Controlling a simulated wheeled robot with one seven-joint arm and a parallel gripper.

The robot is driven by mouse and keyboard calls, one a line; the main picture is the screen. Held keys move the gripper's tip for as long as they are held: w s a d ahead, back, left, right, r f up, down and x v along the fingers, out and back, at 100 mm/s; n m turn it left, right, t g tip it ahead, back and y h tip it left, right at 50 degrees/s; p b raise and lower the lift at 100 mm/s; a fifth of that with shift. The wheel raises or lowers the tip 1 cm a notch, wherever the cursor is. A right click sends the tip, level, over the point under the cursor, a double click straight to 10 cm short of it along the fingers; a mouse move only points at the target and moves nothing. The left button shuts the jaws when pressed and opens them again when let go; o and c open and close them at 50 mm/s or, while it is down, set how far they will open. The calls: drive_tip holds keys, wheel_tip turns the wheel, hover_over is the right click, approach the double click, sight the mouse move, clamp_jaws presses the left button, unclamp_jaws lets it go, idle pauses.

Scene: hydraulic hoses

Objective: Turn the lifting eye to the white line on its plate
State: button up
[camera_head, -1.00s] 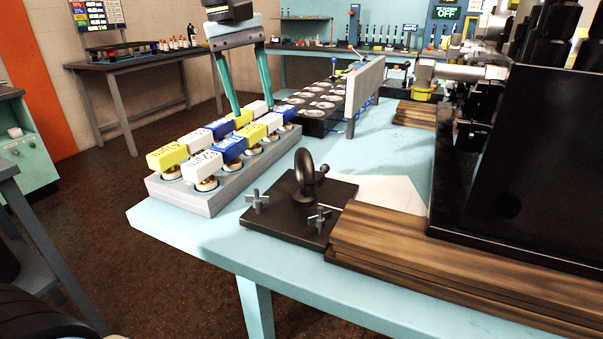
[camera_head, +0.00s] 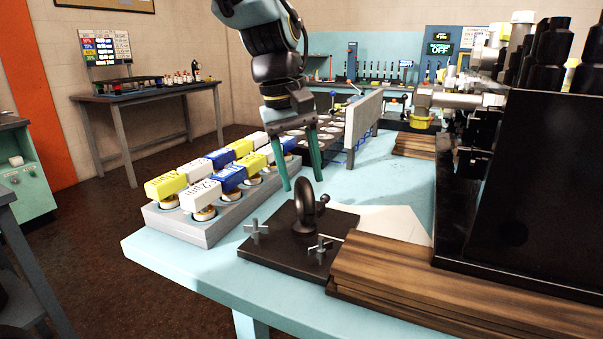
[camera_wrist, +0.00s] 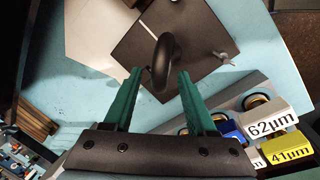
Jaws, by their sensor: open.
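The lifting eye (camera_head: 306,207) is a black ring standing upright on a square black plate (camera_head: 285,248), which lies near the front of the light-blue table. In the wrist view the eye (camera_wrist: 163,62) shows nearly edge-on, with the plate (camera_wrist: 190,50) beyond it. My gripper (camera_head: 301,178) has two green fingers, spread apart and empty, just behind and above the eye in the head view. In the wrist view my gripper (camera_wrist: 160,78) has the eye between and just beyond its fingertips; I cannot tell if they touch.
A grey rack (camera_head: 190,228) of labelled white, yellow and blue blocks is left of the plate. Wooden boards (camera_head: 430,275) and a large black machine (camera_head: 530,180) stand to the right. A white sheet (camera_head: 385,222) lies behind.

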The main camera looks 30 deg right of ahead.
drive_tip(key=shift+f, duration=0.35)
clamp_jaws()
idle(0.4)
